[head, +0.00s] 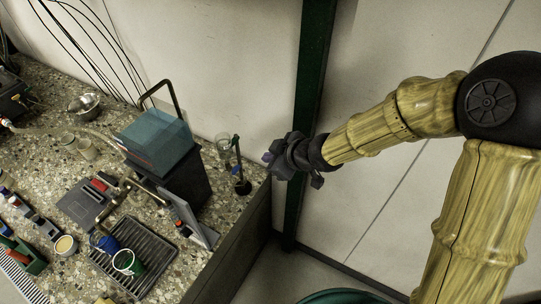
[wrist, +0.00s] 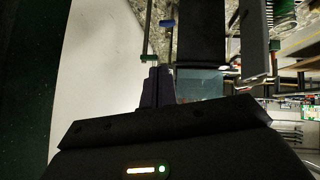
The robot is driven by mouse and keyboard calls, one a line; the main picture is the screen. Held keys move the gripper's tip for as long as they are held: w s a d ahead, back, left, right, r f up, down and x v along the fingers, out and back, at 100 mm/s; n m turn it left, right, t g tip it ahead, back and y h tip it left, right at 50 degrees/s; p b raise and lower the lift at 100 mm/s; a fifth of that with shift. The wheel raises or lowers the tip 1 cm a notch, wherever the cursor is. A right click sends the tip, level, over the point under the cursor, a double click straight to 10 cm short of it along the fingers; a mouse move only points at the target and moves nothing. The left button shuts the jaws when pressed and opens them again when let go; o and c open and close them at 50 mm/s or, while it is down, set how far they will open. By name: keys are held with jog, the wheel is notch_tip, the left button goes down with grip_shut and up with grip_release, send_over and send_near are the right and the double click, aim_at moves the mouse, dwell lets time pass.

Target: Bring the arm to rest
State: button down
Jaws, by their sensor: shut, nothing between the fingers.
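My gripper (head: 277,164) is at the end of my outstretched arm in the head view. It hangs in the air just off the right end of the counter, in front of the dark green post. In the wrist view its two dark fingers (wrist: 158,86) are close together with nothing between them. The fingers are small and dark in the head view.
The speckled counter (head: 225,225) fills the left. Near its right end stand a teal tank (head: 155,140), a small stand (head: 240,180), a grey panel (head: 190,215) and a black drain tray (head: 150,262). The green post (head: 313,60) is close behind my gripper. A round green rim (head: 345,296) shows below.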

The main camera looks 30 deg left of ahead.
dwell(0.3)
jog(key=w+d+m+t+h, duration=0.1)
jog(key=w+d+m+h, duration=0.3)
jog(key=d, duration=0.8)
jog(key=w+d+m+t+h, duration=0.1)
jog(key=d+m+h, duration=0.3)
jog(key=d, duration=0.8)
jog(key=s+d+r+m, duration=0.1)
jog(key=s+d+m, duration=0.3)
jog(key=d, duration=0.3)
jog(key=s+d+m+g+h, duration=0.1)
jog(key=s+d+m, duration=0.3)
jog(key=d+m, duration=0.2)
jog(key=shift+s+d+r+m+g, duration=0.3)
jog(key=shift+s+d+r+m, duration=0.1)
jog(key=shift+d, duration=0.65)
